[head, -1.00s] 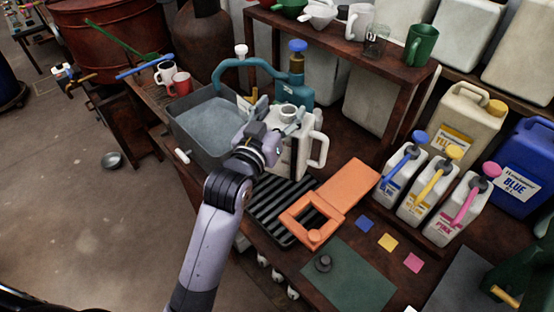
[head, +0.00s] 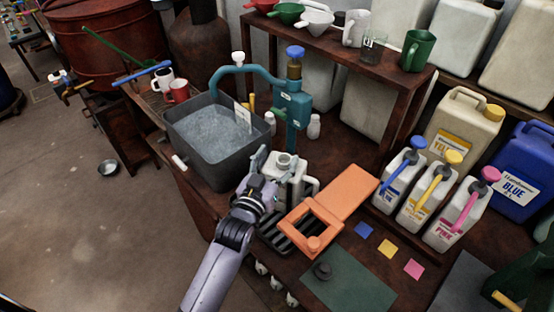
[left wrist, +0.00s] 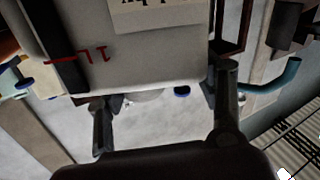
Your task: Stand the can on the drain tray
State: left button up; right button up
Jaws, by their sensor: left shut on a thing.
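The can (head: 290,172) is white with an open round neck and a side handle. My left gripper (head: 266,176) is shut on its near left side. In the left wrist view the can (left wrist: 150,50) fills the top, with a red mark and a dark stripe, between my two fingers (left wrist: 165,110). The drain tray (head: 275,238) is black and ribbed. The can appears upright over its back part; its base is hidden by my gripper, so I cannot tell whether they touch. My right gripper is not in view.
A grey basin (head: 213,160) of water with a teal tap (head: 288,108) stands behind left. An orange frame (head: 330,205) lies right of the tray. Several labelled jugs (head: 450,220) stand further right. A green mat (head: 350,280) lies in front.

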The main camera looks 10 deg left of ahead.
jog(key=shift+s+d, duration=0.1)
pick_arm(q)
jog(key=shift+f, duration=0.1)
jog(key=o, duration=1.6)
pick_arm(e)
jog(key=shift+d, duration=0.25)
pick_arm(q)
jog(key=shift+s+a+b, duration=0.25)
jog(key=shift+s+a, duration=0.1)
jog(key=shift+s, duration=1.65)
jog(key=shift+s+a+b, duration=0.2)
jog(key=shift+s+a, duration=0.15)
jog(key=shift+s, duration=1.6)
jog(key=shift+s+a+b, duration=0.25)
jog(key=shift+s+a, duration=0.1)
jog(key=shift+s, duration=1.65)
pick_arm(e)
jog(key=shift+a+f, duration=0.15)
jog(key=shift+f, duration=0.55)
